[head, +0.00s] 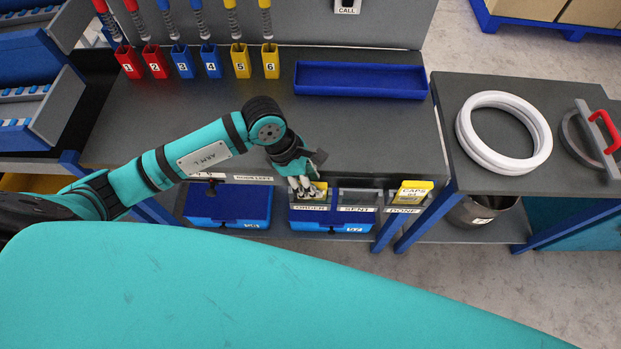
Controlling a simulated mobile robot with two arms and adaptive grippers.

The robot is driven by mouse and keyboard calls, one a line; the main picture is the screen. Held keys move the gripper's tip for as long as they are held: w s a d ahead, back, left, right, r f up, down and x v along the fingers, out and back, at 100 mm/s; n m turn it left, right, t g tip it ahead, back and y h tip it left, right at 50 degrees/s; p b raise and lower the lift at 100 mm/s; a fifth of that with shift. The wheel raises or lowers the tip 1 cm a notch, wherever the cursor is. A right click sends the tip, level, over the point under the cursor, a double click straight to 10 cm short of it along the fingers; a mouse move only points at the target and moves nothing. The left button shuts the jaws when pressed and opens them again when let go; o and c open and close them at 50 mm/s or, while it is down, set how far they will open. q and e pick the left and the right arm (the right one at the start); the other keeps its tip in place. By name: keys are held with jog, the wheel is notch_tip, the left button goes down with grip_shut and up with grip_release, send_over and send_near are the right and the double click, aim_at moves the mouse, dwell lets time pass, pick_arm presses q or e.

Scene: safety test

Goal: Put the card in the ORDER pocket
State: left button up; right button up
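Three pockets hang along the table's front edge, labelled ORDER (310,208), SENT (357,209) and DONE (403,210). My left gripper (303,190) points down at the ORDER pocket, and its fingers cover part of it. A small yellow card (320,187) shows beside the fingers at that pocket; most of it is hidden, and I cannot tell whether the fingers grip it. A yellow card marked CAPS (413,191) stands in the DONE pocket. The SENT pocket looks empty. My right gripper is not in view.
Blue bins stand under the table, one below the pockets (332,223) and one further left (228,207). A blue tray (360,80) and numbered holders (212,61) stand at the back. A side table (500,87) holds a white ring (504,131). The grey tabletop's middle is mostly clear.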

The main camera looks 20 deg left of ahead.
pick_arm(q)
jog(key=w+d+r+p+v, duration=0.1)
jog(key=d+p+v, duration=0.1)
jog(key=v, duration=1.6)
jog(key=shift+s+r+p, duration=0.2)
jog(key=shift+s+p, duration=0.15)
jog(key=shift+p, duration=0.45)
jog(key=shift+d, duration=0.1)
